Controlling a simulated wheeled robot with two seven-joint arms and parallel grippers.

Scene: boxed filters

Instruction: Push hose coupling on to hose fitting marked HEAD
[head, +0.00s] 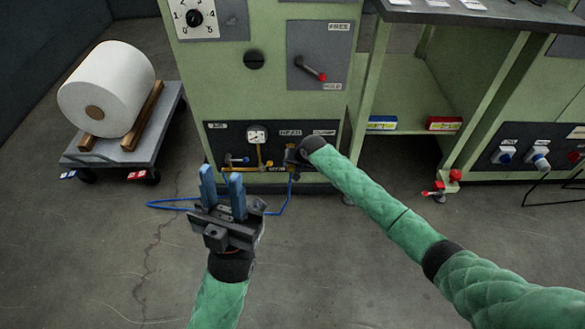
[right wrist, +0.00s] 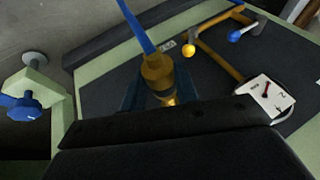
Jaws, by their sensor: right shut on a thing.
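The brass hose coupling (right wrist: 157,72), with the blue hose (right wrist: 136,27) running from its end, sits between the dark blue fingers of my right gripper (right wrist: 160,92). In the head view my right gripper (head: 292,157) is at the lower panel, below the label that seems to read HEAD (head: 290,132), and is partly hidden by its own wrist. A bright brass part (right wrist: 170,99) shows just past the coupling; I cannot tell whether it is the fitting or how far they are joined. My left gripper (head: 221,173) is open and empty, fingers up, in front of the panel.
The dark panel (head: 225,146) carries a gauge (head: 257,134) and brass pipes with a blue-handled and a yellow-handled valve beside the right gripper. The blue hose loops over the floor behind the left gripper. A cart (head: 118,157) with a white roll stands left.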

